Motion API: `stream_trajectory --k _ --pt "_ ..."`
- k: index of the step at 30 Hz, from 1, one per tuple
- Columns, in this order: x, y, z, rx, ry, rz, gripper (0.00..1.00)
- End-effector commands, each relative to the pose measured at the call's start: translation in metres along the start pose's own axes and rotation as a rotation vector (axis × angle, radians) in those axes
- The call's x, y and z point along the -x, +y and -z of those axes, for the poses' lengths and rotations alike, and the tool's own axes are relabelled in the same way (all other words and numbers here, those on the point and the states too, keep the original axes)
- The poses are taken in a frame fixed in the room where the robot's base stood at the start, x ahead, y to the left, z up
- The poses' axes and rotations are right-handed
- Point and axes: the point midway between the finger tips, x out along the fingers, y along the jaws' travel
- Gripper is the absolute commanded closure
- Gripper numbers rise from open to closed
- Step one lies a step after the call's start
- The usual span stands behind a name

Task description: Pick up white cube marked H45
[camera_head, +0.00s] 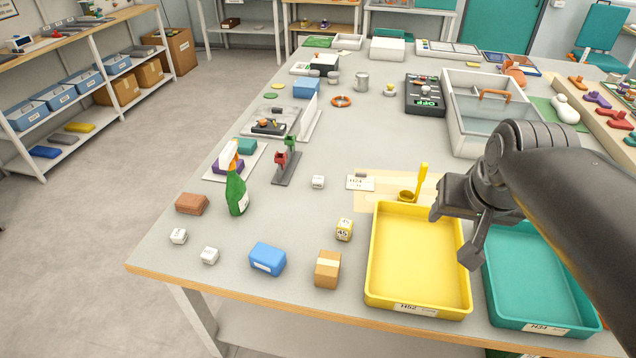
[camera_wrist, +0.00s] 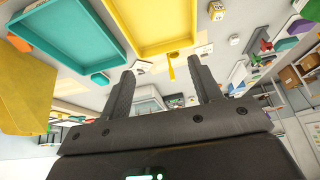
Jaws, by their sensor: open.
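Several small white cubes lie on the table in the head view. One is near the middle (camera_head: 318,182), one is at the left (camera_head: 179,236) and one is by the front edge (camera_head: 210,255). Their marks are too small to read surely, so I cannot tell which is H45. A white and yellow cube (camera_head: 344,229) reads "45" and stands left of the yellow tray. My gripper (camera_head: 455,235) is open and empty above the right side of the yellow tray, right of all these cubes. In the wrist view, its open fingers (camera_wrist: 163,86) have nothing between them.
The yellow tray (camera_head: 374,290) and teal tray (camera_head: 573,323) stand at the front right. A green spray bottle (camera_head: 236,193), a blue box (camera_head: 267,258) and a cardboard box (camera_head: 328,269) stand near the cubes. A yellow scoop (camera_head: 421,181) is behind the yellow tray.

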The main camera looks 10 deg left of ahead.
Motion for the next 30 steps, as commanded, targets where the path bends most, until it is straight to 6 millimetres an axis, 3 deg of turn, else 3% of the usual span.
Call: stream_trajectory --k 1,6,15,24,30 --pt "-0.007 -0.007 0.018 0.002 -0.010 0.005 0.42" --pt "-0.029 -0.029 0.072 -0.002 -0.026 0.014 0.42" --pt "-0.091 -0.083 0.155 -0.007 -0.052 0.019 0.42" --pt "-0.177 -0.154 0.213 0.001 -0.069 0.012 0.42" --pt "-0.243 -0.210 0.232 0.014 -0.078 0.003 0.42"
